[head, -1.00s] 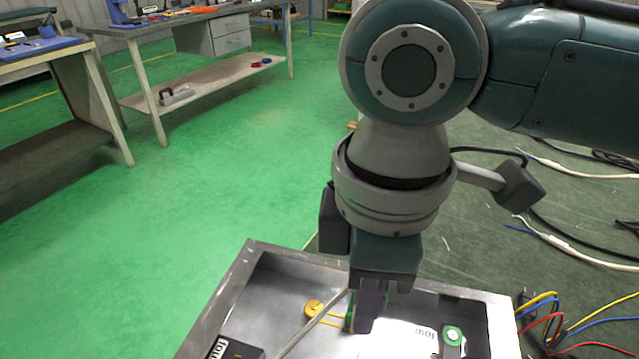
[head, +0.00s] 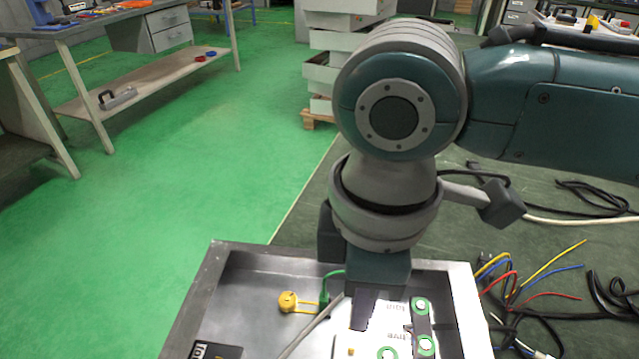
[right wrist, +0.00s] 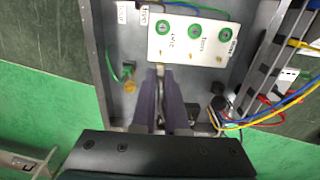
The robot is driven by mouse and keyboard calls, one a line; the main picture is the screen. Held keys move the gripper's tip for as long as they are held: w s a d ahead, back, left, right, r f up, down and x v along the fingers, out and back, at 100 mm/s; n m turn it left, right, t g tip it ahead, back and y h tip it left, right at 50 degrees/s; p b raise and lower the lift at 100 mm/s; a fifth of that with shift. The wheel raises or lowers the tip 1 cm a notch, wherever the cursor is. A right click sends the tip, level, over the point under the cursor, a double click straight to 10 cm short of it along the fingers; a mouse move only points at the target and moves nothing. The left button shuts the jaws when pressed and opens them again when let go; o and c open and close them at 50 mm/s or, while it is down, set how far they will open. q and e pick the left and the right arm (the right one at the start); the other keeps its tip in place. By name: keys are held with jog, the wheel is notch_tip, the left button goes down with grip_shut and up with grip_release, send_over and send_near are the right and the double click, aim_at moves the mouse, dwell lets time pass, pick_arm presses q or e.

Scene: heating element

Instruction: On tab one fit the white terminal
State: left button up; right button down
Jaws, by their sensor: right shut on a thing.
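My right gripper (head: 365,322) points down into a metal tray (head: 463,300) and is shut. In the right wrist view its dark fingers (right wrist: 161,78) pinch a small pale piece, apparently the white terminal (right wrist: 160,70). A thin pale cable (head: 312,325) runs from the fingers down to the left. A white plate (head: 392,318) with green-ringed round fittings and printed labels lies beside the fingers. In the right wrist view the plate (right wrist: 178,42) shows small brass tabs along its near edge, close ahead of the fingertips. I cannot tell whether terminal and tab touch. My left gripper is out of view.
A yellow round part (head: 288,301) and a green wire end (head: 325,296) sit left of the gripper. Red, blue and yellow wires (head: 530,285) lie right of the tray.

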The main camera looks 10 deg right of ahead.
jog(key=shift+f+b, duration=1.35)
jog(key=shift+f, duration=1.25)
jog(key=shift+p, duration=0.3)
jog(key=shift+p, duration=0.45)
